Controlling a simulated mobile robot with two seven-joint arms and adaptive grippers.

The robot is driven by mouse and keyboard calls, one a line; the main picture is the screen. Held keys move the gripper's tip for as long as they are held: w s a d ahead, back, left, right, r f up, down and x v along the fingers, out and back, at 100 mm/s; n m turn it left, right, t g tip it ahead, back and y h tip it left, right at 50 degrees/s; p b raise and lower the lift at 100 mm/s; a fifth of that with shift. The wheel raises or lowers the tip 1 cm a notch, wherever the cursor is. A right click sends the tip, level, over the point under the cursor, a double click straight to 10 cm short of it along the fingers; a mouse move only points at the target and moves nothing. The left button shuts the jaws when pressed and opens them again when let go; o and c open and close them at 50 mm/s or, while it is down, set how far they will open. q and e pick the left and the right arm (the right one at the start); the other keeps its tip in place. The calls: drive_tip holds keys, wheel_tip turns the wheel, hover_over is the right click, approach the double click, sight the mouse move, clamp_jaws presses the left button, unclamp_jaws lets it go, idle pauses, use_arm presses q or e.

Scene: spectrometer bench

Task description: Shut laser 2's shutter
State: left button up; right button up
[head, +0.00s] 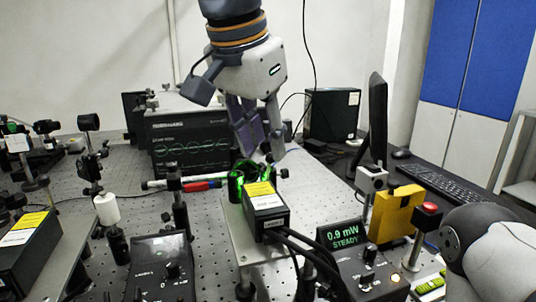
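A black laser box with a yellow label (264,198) sits on a raised plate in the middle of the bench. A dark round fitting lit green (237,184) stands at its far end. A second black box with a yellow label (28,232) is at the left edge. The label print is too small to read, so I cannot tell which is laser 2. My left gripper (262,145) hangs above and beyond the middle box, apart from it. Its fingers look spread, one showing a purplish flat face. My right arm is at the lower right; its gripper is out of view.
A meter display reading 0.9 mW STEADY (343,237) stands right of the middle box. Near it are a yellow block (397,214), a red button (429,209) and a control box (370,273). Optic posts crowd the left. An instrument with green traces (190,147) stands behind.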

sight(268, 157)
use_arm(q)
drive_tip(key=shift+x, duration=2.05)
drive_tip(key=shift+r, duration=0.1)
clamp_jaws()
drive_tip(key=shift+s+a+t+h, duration=0.15)
drive_tip(key=shift+a+t+h, duration=0.35)
drive_tip(key=shift+h, duration=0.5)
unclamp_jaws()
drive_tip(key=v, duration=1.2)
